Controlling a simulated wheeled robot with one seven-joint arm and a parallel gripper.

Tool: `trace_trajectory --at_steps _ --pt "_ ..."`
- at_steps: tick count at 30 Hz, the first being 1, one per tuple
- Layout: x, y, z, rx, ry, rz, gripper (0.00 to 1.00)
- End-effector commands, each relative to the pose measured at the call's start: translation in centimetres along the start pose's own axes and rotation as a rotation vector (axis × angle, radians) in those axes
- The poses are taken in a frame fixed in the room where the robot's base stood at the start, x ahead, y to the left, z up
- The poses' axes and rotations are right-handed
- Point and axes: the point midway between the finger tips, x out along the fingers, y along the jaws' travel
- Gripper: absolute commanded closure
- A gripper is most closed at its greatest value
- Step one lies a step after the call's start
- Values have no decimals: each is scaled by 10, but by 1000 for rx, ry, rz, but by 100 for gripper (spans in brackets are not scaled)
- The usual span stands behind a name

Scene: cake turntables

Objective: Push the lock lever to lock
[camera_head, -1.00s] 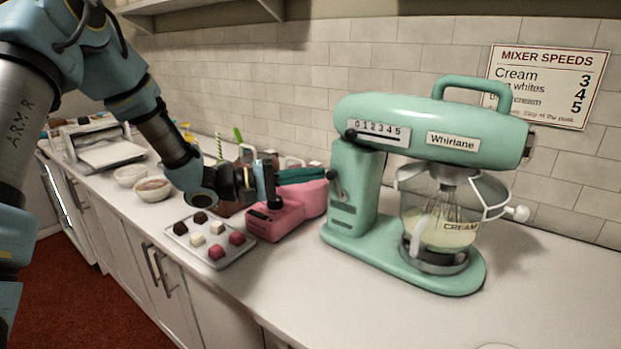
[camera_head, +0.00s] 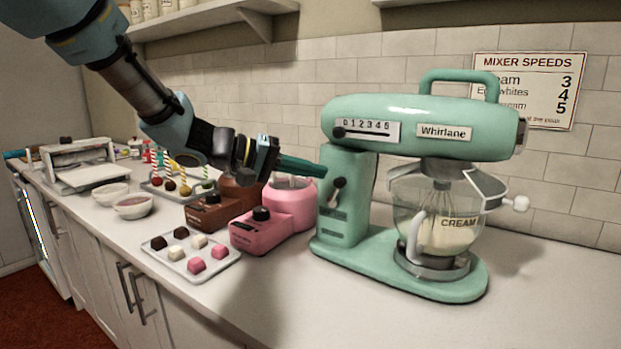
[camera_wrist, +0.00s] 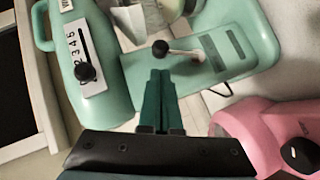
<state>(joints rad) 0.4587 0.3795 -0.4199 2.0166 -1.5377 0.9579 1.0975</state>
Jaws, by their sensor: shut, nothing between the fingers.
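The green stand mixer (camera_head: 425,125) stands on the counter with its head level over a glass bowl (camera_head: 435,215) of cream. Its lock lever (camera_head: 339,184), a short rod with a black knob, is on the side of the upright column. In the wrist view the lever's black knob (camera_wrist: 160,47) is just beyond my fingertips, with its pale rod running right to the column. My gripper (camera_head: 325,171) is shut and empty, its green fingers pointing at the column a little above and left of the lever. The wrist view shows the closed fingers (camera_wrist: 160,75) too; contact is unclear.
A speed slider (camera_head: 338,132) is on the mixer head above the lever. A pink appliance (camera_head: 262,228) and a brown one (camera_head: 212,211) stand left of the mixer. A tray of sweets (camera_head: 192,262) lies in front of them. The counter's front right is clear.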

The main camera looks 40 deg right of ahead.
Motion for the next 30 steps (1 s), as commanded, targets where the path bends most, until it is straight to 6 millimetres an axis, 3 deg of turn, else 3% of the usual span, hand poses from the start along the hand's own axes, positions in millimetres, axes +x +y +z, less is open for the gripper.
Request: trace_trajectory --at_steps 23,30 --pt "-5 15 -6 -1 0 1 100" --pt "-10 27 -28 2 0 2 100"
